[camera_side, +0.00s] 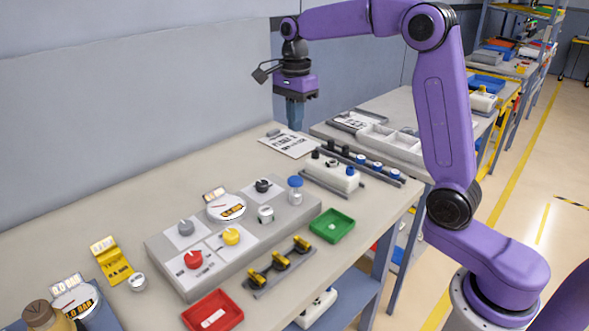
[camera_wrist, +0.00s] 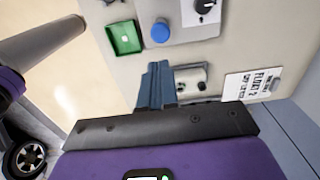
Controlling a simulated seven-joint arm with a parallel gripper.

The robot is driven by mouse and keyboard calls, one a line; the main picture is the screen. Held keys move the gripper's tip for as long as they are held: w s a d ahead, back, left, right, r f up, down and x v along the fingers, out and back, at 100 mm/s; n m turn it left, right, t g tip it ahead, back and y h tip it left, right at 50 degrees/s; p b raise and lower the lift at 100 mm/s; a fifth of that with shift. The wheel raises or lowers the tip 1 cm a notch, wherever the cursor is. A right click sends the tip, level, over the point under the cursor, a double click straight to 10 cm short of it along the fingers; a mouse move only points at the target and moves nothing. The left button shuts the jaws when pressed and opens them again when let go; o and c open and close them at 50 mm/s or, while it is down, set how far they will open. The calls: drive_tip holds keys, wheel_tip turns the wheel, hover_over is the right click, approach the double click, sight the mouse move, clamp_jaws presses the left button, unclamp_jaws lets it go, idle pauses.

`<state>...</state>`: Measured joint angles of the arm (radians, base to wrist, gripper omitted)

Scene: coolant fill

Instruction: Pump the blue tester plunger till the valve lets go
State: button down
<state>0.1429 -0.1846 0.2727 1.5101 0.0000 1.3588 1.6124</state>
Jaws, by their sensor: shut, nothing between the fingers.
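A round blue cap, which looks like the tester plunger (camera_side: 295,182), tops a small clear-sided cylinder at the back right corner of the grey panel (camera_side: 185,275). It shows from above as a blue disc in the wrist view (camera_wrist: 160,32). A round gauge with an orange label (camera_side: 228,207) stands on the panel to its left. My gripper (camera_side: 295,127) is shut and empty, pointing down above the bench behind the plunger and apart from it. In the wrist view its fingers (camera_wrist: 157,68) sit together, partly hiding a white block (camera_wrist: 186,77).
The white block (camera_side: 333,178) with dark knobs lies right of the plunger, near a printed card (camera_side: 290,143). A green tray (camera_side: 332,225), a red tray (camera_side: 212,312) and a rack of yellow-black pieces (camera_side: 279,265) line the front. Space above the panel is clear.

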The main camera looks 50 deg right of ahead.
sight(295, 180)
wheel_tip(295, 180, down, 14)
drive_tip(key=shift+r, duration=0.15)
idle(0.3)
drive_tip(key=shift+s+f, duration=0.1)
drive_tip(key=shift+f, duration=1.35)
wheel_tip(295, 180, up, 14)
drive_tip(key=shift+r, duration=0.2)
idle(1.3)
wheel_tip(295, 180, up, 3)
drive_tip(key=shift+f, duration=0.2)
